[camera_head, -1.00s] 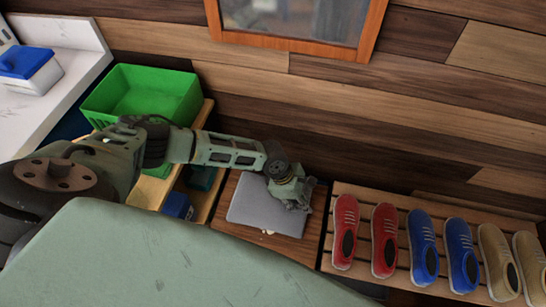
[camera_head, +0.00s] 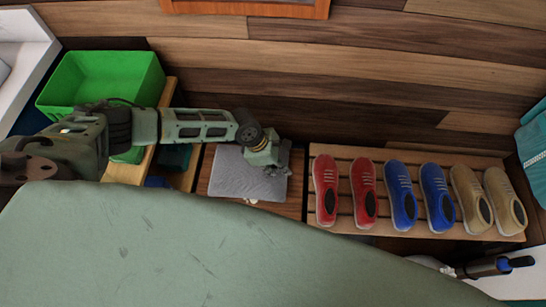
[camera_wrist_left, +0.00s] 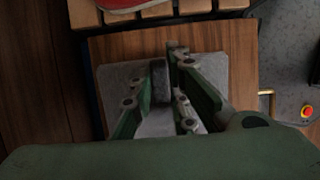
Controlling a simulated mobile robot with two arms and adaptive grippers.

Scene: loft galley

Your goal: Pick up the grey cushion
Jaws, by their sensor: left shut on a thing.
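The grey cushion (camera_head: 238,176) is a flat, squarish pad over the brown wooden top (camera_head: 293,203) between the shelf and the shoe rack. My left gripper (camera_head: 276,166) is at the cushion's right side, shut on it. In the left wrist view the cushion (camera_wrist_left: 115,78) shows around the fingers of my left gripper (camera_wrist_left: 167,72). I cannot tell whether the cushion is clear of the wood. My right gripper is not in view.
A slatted rack (camera_head: 337,220) with red, blue and beige shoes stands just right of the cushion. A green bin (camera_head: 105,78) sits on the shelf at left. The wood-plank wall (camera_head: 350,90) is close behind.

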